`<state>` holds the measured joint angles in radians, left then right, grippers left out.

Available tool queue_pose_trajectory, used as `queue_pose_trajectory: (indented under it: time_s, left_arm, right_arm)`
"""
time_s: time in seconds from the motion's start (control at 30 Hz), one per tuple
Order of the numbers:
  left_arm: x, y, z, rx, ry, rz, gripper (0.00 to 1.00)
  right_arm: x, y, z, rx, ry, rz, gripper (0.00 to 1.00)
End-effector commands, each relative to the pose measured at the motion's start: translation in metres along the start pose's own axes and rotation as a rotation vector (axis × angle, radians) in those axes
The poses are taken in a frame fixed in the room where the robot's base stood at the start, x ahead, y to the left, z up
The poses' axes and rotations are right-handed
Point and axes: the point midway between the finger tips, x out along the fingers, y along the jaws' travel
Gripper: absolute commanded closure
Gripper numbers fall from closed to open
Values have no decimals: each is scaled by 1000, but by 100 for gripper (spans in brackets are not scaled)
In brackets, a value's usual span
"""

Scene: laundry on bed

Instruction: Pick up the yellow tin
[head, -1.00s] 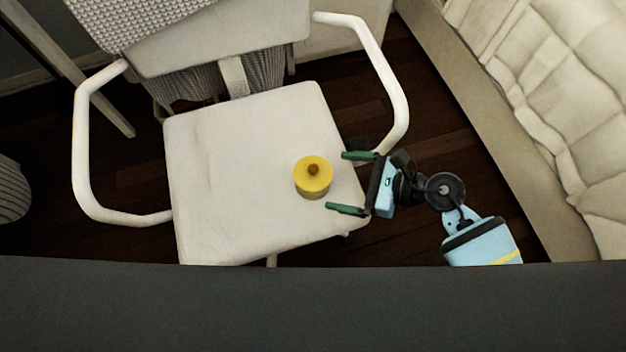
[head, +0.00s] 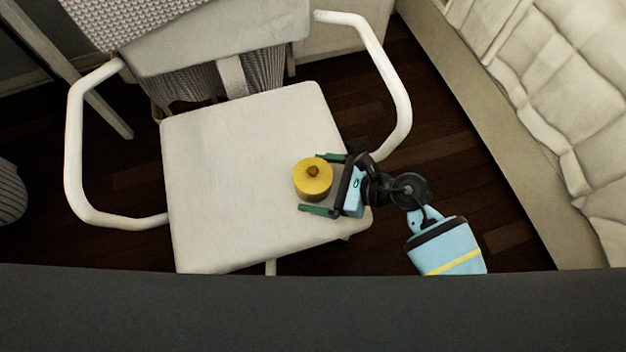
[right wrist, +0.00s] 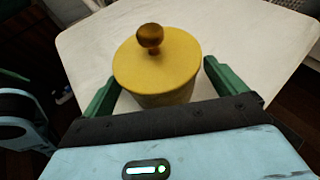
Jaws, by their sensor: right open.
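The yellow tin (head: 312,181), round with a brown knob on its lid, stands upright near the right side of the white chair seat (head: 235,180). My right gripper (head: 319,183) is open, with one green finger on each side of the tin. In the right wrist view the tin (right wrist: 157,72) sits between the two open fingers (right wrist: 166,88), with a visible gap at the right finger. I cannot tell whether the left finger touches it. My left gripper is not in view.
The chair's white tubular armrests (head: 75,150) curve up at both sides; the right armrest (head: 398,95) is close behind my right gripper. A bed with a pale quilt (head: 575,90) is at the right. Most of the seat is clear.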

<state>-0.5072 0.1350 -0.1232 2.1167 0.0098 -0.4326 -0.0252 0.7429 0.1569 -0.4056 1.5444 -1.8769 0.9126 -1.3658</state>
Motion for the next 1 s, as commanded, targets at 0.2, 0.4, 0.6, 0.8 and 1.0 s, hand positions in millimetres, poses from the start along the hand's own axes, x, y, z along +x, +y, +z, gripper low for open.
queue_pose_trajectory:
  time_s: [0.2, 0.4, 0.6, 0.8, 1.0]
  left_arm:
    - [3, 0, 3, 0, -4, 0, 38]
    - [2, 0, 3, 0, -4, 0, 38]
    - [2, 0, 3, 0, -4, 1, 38]
    - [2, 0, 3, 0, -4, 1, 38]
    - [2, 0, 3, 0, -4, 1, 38]
  right_arm:
    - [14, -1, 0, 0, 1, -1, 3]
    - [13, -1, 0, -1, 1, -1, 6]
    - [13, -1, 0, -1, 1, -1, 32]
    - [13, -1, 0, -1, 1, -1, 58]
    - [13, -1, 1, -2, -2, -2, 65]
